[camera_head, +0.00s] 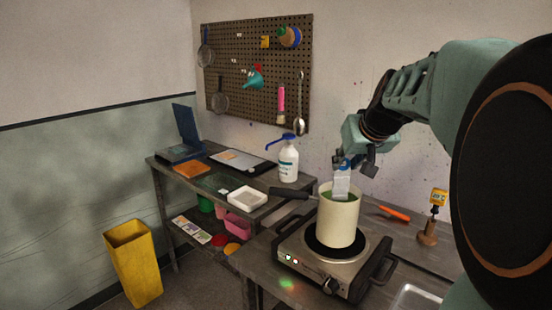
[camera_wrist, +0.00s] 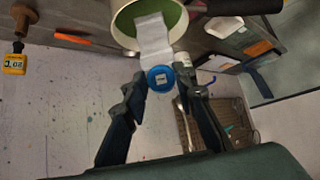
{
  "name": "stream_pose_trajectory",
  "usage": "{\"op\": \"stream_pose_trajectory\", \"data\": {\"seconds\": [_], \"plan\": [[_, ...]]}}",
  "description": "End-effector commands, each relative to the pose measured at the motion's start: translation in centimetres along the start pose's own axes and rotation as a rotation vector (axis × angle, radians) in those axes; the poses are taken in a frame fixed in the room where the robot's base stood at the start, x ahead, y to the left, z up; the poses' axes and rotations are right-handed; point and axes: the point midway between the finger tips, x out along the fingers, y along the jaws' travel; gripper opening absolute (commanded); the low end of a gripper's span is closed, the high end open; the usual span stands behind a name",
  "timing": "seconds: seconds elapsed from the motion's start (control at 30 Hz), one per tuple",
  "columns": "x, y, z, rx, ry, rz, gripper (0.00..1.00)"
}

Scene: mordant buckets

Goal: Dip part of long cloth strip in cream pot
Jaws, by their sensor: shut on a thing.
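The cream pot (camera_head: 337,222) stands upright on a hotplate, with green inside its open top. The wrist view shows its rim (camera_wrist: 117,32) and green interior. My gripper (camera_head: 350,162) is directly above the pot. It is shut on the blue round piece (camera_wrist: 160,78) at the upper end of the white cloth strip (camera_head: 341,181). The strip hangs down to the pot's mouth, and the wrist view shows it (camera_wrist: 153,36) reaching over the green. Its lower end is inside the pot opening; I cannot tell how deep it is in the green.
The hotplate (camera_head: 319,272) sits on the near table. An orange tool (camera_head: 394,213) and a yellow gauge (camera_head: 438,197) are to its right. A white-and-blue bottle (camera_head: 288,160) and white tray (camera_head: 247,197) stand on the left table. A pegboard (camera_head: 258,75) hangs behind.

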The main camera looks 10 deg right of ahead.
Motion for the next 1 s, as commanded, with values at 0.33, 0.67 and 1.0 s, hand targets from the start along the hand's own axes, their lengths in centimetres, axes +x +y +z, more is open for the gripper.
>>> {"op": "stream_pose_trajectory", "data": {"seconds": [0.33, 0.67, 1.0], "plan": [[0.37, 0.0, 0.36, 0.0, 0.0, 0.0, 0.06], [0.48, 0.66, 0.48, 0.001, 0.0, 0.001, 0.06], [0.36, 0.12, 0.36, -0.001, 0.0, -0.001, 0.06]]}}
